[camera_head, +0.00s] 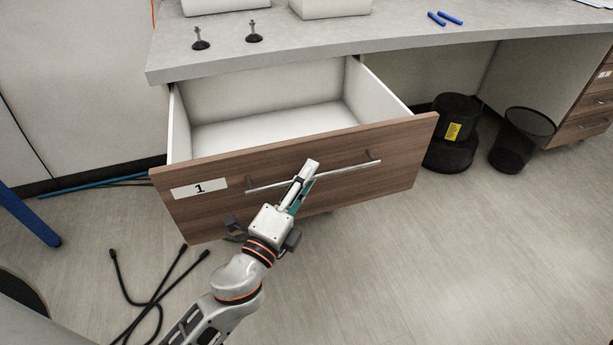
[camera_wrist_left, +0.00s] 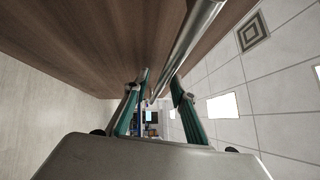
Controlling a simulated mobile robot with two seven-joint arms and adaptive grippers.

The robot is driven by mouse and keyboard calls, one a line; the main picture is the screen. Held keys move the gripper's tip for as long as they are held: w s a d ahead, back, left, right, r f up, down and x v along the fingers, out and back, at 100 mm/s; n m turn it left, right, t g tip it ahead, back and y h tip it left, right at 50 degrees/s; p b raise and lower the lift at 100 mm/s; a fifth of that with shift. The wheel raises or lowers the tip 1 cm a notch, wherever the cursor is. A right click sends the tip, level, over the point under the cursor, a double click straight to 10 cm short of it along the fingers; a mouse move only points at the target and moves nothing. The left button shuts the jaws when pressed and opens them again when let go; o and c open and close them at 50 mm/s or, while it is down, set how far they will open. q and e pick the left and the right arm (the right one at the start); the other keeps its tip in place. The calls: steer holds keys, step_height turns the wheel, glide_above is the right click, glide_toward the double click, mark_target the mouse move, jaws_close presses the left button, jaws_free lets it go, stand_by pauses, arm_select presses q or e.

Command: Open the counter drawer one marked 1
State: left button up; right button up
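Counter drawer one (camera_head: 270,185), with a wood-grain front and a white label reading 1 (camera_head: 199,188), stands pulled out from under the counter. Its white inside shows and looks empty. A thin metal bar handle (camera_head: 345,170) runs across the front. My left gripper (camera_head: 305,177) is at the handle's middle, with a finger on either side of the bar. In the left wrist view the handle (camera_wrist_left: 192,32) passes between the close-set fingers (camera_wrist_left: 159,83), which look shut on it; the exact contact is hard to see. My right gripper is not in view.
The grey countertop (camera_head: 400,25) holds two black levelling feet (camera_head: 254,32), blue pens (camera_head: 450,18) and pale boxes. A black bin (camera_head: 521,140) and a dark round object (camera_head: 450,133) stand under the counter at right. Black cables (camera_head: 150,300) lie on the floor at left.

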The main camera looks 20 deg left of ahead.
arm_select(q)
steer(key=v, duration=0.7)
steer(key=shift+s, duration=0.25)
steer(key=shift+a, duration=0.15)
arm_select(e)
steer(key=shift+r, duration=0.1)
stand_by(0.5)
arm_select(q)
steer(key=s+a+f+n+g+p, duration=0.1)
steer(key=s+f+n+g+p, duration=0.1)
steer(key=f+n, duration=0.4)
steer(key=s+a+f+n+g+p, duration=0.2)
steer(key=s+f+n+g, duration=0.2)
steer(key=f, duration=0.5)
steer(key=s+a+f+n+g+y+p, duration=0.1)
steer(key=s+f+n+g+p, duration=0.1)
steer(key=s+f+n, duration=0.5)
steer(key=shift+s+a+f+n+g, duration=0.3)
steer(key=shift+a+f+n+g, duration=0.05)
steer(key=shift+f+n+g, duration=0.05)
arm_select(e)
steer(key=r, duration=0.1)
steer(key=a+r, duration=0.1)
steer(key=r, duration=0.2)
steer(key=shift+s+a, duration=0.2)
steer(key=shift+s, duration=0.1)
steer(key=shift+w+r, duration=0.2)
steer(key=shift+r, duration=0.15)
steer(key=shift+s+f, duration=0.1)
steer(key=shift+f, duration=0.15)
